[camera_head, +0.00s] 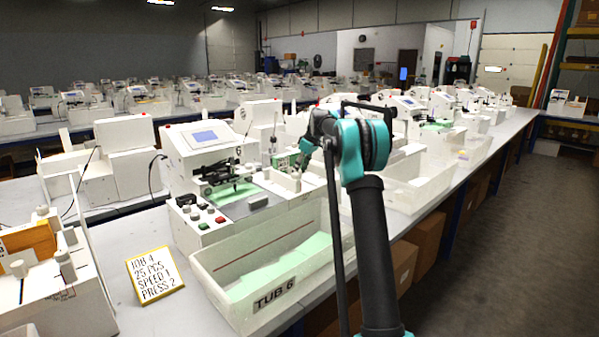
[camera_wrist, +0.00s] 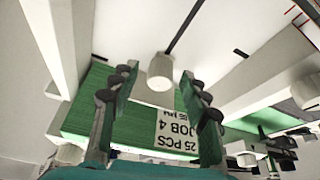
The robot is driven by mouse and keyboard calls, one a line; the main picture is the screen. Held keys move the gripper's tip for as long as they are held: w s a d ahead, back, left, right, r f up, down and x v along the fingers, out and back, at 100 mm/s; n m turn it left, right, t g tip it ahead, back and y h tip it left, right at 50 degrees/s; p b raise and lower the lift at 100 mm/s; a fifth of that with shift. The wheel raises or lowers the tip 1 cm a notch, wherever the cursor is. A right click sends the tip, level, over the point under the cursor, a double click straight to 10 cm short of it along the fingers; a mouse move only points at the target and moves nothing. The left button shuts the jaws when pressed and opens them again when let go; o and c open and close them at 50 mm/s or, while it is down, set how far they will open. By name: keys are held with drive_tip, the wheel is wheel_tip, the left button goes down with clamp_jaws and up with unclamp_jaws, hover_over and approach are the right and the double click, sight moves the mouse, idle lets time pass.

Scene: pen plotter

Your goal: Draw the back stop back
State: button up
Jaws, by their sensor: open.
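In the wrist view, a pale round knob (camera_wrist: 160,72) stands at the end of a dark slot in a white surface; I take it for the back stop's knob. My gripper (camera_wrist: 160,92) is open, with one finger on each side of the knob and a visible gap to each. A green stack (camera_wrist: 75,110) lies behind the fingers, with a white label (camera_wrist: 176,132) reading "25 PCS JOB 4". In the head view, my gripper is mostly hidden by my wrist, near the green stack (camera_head: 284,162) on the white machine (camera_head: 203,150).
In front of the machine is a white tub (camera_head: 262,290) marked "TUB 6", holding pale green sheets. A yellow-edged job card (camera_head: 154,275) stands to its left. Another machine with an orange stack (camera_head: 28,241) is at far left. White walls flank the fingers in the wrist view.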

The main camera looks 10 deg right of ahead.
drive_tip(key=shift+f, duration=0.2)
clamp_jaws()
idle(0.4)
